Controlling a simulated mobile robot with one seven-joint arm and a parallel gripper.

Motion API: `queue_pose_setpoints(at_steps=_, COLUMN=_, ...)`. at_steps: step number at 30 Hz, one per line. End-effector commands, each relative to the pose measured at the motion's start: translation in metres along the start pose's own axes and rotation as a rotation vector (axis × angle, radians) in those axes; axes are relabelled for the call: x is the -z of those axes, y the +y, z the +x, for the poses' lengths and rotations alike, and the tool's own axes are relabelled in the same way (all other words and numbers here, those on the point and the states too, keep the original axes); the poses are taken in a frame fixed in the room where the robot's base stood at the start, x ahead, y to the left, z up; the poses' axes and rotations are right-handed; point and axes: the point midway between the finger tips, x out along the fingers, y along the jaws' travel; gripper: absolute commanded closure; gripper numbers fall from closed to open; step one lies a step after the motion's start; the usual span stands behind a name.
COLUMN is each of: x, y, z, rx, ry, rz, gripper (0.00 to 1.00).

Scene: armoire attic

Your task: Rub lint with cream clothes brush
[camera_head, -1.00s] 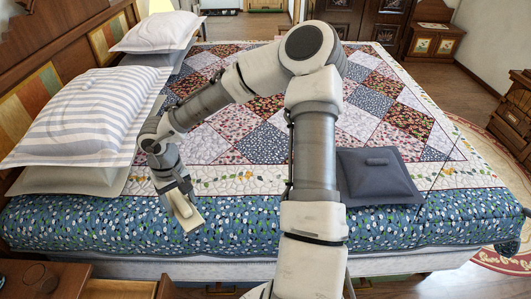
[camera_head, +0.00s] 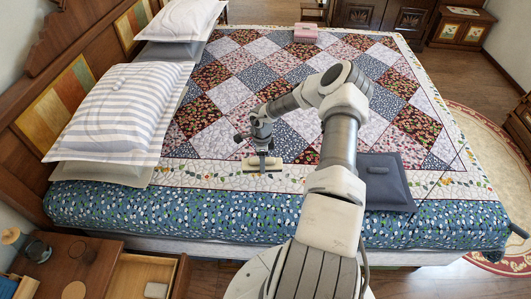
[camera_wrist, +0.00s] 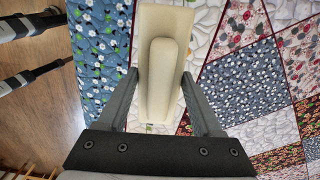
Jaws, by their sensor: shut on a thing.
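The cream clothes brush (camera_head: 262,164) is in my gripper (camera_head: 262,153), over the light floral border of the quilt in the head view. In the wrist view the brush (camera_wrist: 165,20) is a long cream block with a raised handle along its middle. My gripper's two fingers (camera_wrist: 160,76) close on either side of this handle. I cannot tell whether the brush touches the quilt. I cannot make out any lint.
The bed has a patchwork quilt (camera_head: 240,75), striped pillows (camera_head: 120,110) at the left and a pink box (camera_head: 305,33) at the far end. A nightstand (camera_head: 70,262) with an open drawer (camera_head: 135,275) stands at the front left. Open quilt lies beyond my gripper.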

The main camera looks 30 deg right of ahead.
Motion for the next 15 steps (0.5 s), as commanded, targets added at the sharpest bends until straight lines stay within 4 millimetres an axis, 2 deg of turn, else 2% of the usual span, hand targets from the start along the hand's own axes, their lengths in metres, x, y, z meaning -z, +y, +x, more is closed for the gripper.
queue_pose_setpoints(at_steps=4, x=0.012, y=-0.003, z=0.004, rx=-0.001, ry=0.0, rz=0.093, gripper=0.78)
queue_pose_setpoints(at_steps=15, x=0.013, y=-0.004, z=0.032, rx=0.001, ry=-0.001, rz=0.103, gripper=0.78)
